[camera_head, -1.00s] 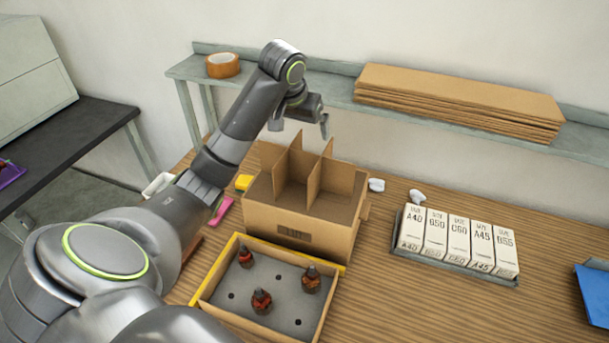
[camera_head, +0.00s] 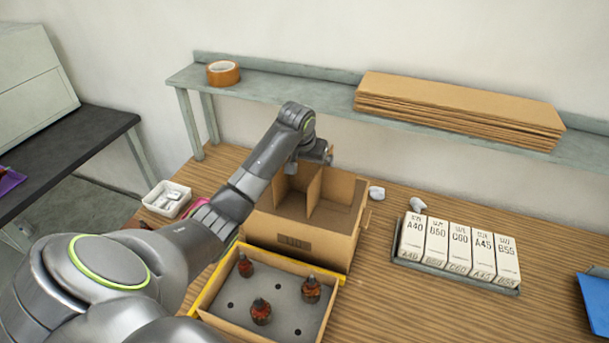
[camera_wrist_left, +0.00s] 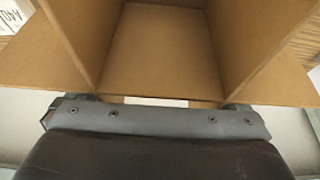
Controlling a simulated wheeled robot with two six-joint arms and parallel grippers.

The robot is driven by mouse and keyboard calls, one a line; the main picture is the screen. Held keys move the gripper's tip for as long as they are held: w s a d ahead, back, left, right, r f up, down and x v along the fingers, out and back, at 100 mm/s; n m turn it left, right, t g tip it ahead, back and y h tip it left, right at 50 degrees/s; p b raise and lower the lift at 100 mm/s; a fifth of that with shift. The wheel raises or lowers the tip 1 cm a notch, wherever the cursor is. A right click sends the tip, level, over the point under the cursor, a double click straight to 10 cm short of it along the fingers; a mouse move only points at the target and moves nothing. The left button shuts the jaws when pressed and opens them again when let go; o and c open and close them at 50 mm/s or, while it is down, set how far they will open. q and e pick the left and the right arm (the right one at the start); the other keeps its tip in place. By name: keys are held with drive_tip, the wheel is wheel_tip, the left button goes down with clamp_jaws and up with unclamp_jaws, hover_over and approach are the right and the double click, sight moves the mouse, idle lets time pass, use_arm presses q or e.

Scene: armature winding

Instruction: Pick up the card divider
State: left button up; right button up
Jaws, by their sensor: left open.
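The card divider (camera_head: 314,186) is made of crossed brown cardboard panels and stands inside the open cardboard box (camera_head: 297,237). In the left wrist view its panels (camera_wrist_left: 232,42) rise close in front of the gripper. My left gripper (camera_head: 327,160) is over the back of the box, at the divider's upper edge. It is open; in the left wrist view the gripper (camera_wrist_left: 160,101) spans the lower middle, its fingertips mostly hidden. I cannot tell whether it touches the cardboard. My forearm hides part of the divider and the box's left side. My right gripper is not in view.
A shallow yellow-edged tray (camera_head: 211,324) with red-brown armatures stands in front of the box. A rack of labelled white boxes (camera_head: 457,252) is to the right. The shelf (camera_head: 265,82) behind holds tape (camera_head: 223,73) and flat cardboard (camera_head: 457,104). A white bin (camera_head: 166,199) is left.

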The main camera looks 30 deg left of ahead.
use_arm(q)
drive_tip(key=shift+f, duration=0.25)
drive_tip(key=c, duration=0.8)
